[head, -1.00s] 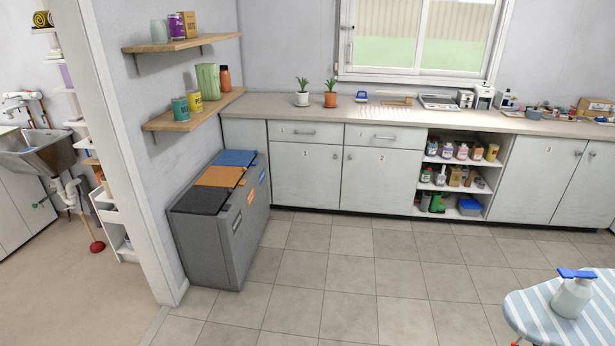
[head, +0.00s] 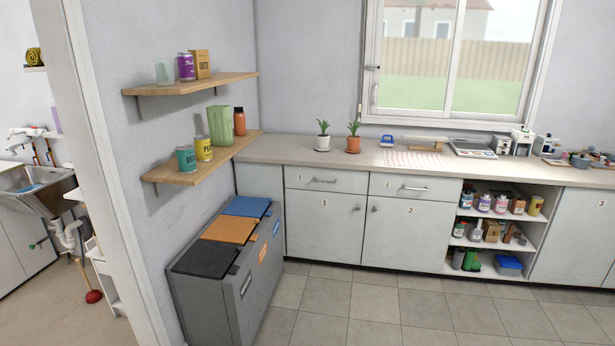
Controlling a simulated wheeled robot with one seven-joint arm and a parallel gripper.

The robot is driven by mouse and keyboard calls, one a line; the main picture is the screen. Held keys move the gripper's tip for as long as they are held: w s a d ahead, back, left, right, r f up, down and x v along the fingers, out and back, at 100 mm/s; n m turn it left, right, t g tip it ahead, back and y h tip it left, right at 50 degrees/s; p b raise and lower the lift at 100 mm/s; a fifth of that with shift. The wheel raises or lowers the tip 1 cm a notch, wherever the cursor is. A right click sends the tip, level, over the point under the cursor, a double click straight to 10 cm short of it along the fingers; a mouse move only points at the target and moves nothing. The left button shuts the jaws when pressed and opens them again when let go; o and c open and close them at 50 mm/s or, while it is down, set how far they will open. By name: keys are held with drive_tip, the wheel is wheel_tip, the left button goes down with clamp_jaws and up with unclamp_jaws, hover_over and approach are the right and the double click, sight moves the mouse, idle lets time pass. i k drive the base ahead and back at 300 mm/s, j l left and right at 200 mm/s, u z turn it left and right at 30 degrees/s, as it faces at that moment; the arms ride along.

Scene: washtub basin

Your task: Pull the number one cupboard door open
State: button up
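My gripper is not in view.
A grey bin unit (head: 215,290) with black, orange and blue lids stands just left of the door, in front of the cabinet end. Open shelves (head: 487,264) with bottles and boxes are further right. The tiled floor (head: 370,305) before the doors is clear.

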sight(327, 226)
drive_tip(key=i+u, duration=0.2)
drive_tip(key=i, duration=1.55)
drive_tip(key=i+l, duration=0.1)
drive_tip(key=i, duration=1.1)
drive_tip(key=i+l, duration=0.1)
drive_tip(key=i, duration=1.05)
